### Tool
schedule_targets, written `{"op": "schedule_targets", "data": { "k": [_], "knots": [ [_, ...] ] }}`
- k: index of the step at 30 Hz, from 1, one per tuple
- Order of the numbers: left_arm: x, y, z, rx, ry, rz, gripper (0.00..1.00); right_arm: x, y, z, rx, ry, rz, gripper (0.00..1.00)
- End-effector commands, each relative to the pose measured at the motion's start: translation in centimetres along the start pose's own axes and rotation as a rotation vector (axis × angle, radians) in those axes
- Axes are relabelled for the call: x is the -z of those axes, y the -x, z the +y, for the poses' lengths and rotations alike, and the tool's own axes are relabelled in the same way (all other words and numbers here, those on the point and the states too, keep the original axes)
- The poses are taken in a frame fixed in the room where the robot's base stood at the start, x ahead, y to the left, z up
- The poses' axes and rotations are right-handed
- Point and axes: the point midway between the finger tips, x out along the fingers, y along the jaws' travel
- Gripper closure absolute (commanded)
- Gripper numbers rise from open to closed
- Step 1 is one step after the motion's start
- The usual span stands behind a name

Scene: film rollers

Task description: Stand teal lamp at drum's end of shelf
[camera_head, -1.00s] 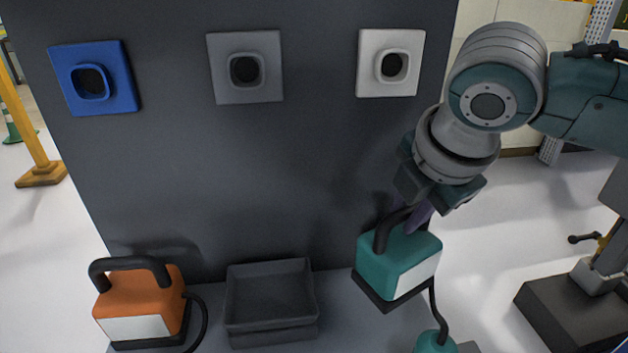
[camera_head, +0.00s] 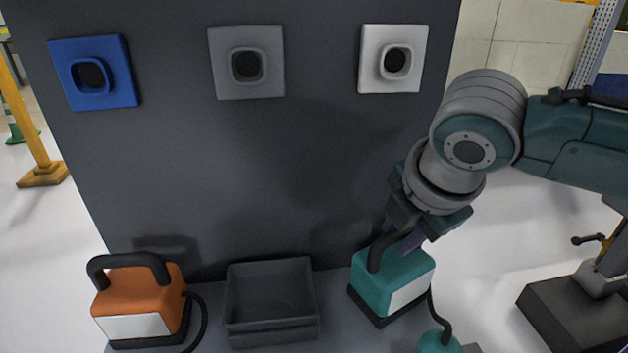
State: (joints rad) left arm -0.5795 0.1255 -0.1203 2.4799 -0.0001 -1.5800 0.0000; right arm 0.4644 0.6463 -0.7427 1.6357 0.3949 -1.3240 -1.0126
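The teal lamp (camera_head: 388,282) has a black arched handle, a black base and a white front panel. It is upright, slightly turned, over the right end of the grey shelf (camera_head: 337,325). I cannot tell whether its base touches the shelf. My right gripper (camera_head: 397,245) is shut on its handle from above, with purple fingers partly hidden behind the handle. A black cable runs from the lamp to a teal plug (camera_head: 437,343) at the bottom edge. I cannot make out a drum. My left gripper is not in view.
An orange lamp (camera_head: 138,300) with a cable stands at the shelf's left end. An empty dark tray (camera_head: 271,334) sits mid-shelf. The upright panel behind carries blue (camera_head: 120,62), grey (camera_head: 217,75) and white (camera_head: 370,70) square sockets.

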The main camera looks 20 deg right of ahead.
Motion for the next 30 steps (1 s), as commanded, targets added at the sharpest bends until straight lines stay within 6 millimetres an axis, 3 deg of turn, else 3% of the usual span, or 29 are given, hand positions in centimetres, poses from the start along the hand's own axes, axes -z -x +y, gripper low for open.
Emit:
{"op": "schedule_targets", "data": {
  "k": [4, 14, 30],
  "knots": [
    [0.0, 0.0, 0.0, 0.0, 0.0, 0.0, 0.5, 0.0, 0.0, 0.0, 0.0, 0.0, 0.0, 0.49],
    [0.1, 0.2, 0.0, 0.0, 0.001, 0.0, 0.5, -0.1, 0.6, 0.2, -0.002, 0.0, 0.0, 0.48],
    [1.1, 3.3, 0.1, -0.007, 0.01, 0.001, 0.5, -0.1, 11.0, 0.3, -0.002, -0.001, 0.001, 0.48]
  ]
}}
